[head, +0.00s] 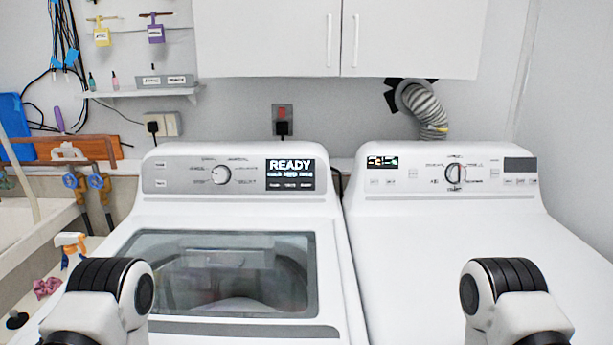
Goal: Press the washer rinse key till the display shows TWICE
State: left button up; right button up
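The washer (127,249) is the white top-loader on the left, with its glass lid (200,250) closed. Its display (290,174) is lit at the right of the back panel and reads READY, with a smaller line below that is too small to read surely. A row of small labels or keys (290,184) lies along the display's lower edge; I cannot tell which is the rinse key. A round knob (221,175) is left of the display. Both my arms show at the bottom edge, well short of the panel. Neither gripper is in view.
A white dryer (440,230) with its own display (382,162) and knob (456,173) stands close on the right. A wall cabinet (340,38) hangs above. A sink (30,230), a spray bottle (70,247) and pipes are at left. The space above both machines is clear.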

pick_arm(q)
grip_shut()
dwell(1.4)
